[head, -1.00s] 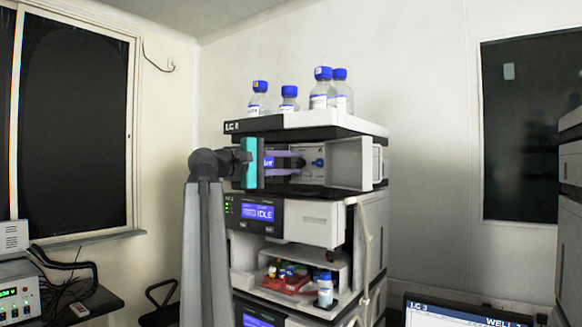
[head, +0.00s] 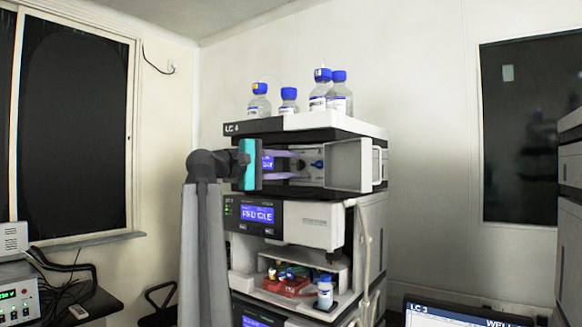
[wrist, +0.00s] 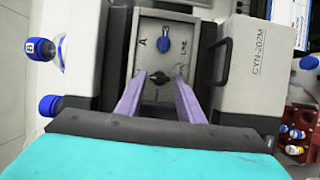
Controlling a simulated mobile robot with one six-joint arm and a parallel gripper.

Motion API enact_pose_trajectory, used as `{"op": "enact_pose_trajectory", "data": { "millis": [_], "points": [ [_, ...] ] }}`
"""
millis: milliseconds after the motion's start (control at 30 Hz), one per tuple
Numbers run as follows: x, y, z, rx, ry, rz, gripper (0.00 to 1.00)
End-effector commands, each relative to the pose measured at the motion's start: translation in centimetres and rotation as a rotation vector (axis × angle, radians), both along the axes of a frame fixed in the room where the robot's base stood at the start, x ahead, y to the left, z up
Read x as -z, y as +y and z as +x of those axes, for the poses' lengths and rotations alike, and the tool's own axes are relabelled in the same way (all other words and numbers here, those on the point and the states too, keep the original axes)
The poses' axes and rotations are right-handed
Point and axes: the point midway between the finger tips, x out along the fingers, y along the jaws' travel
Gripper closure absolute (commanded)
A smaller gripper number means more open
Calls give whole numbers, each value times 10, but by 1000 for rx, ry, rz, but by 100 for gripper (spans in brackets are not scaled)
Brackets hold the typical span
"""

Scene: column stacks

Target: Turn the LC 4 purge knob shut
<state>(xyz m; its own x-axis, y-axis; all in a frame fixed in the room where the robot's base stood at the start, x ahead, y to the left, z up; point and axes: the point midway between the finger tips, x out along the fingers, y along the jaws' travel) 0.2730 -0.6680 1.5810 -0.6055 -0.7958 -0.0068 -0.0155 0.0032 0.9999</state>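I cannot read which one is the purge knob.
Several blue-capped bottles (head: 318,98) stand on top of the stack. Below are a display module (head: 257,214) and a shelf with a red rack (head: 288,287).

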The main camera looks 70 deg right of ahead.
Motion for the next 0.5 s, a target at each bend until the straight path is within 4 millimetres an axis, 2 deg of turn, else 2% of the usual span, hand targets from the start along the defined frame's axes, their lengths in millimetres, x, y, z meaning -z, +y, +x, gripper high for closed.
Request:
{"op": "enact_pose_trajectory", "data": {
  "millis": [167, 500],
  "points": [
    [1, 12, 10, -2, 1, -1, 66],
    [1, 50, 39, -3, -1, -1, 66]
  ]
}}
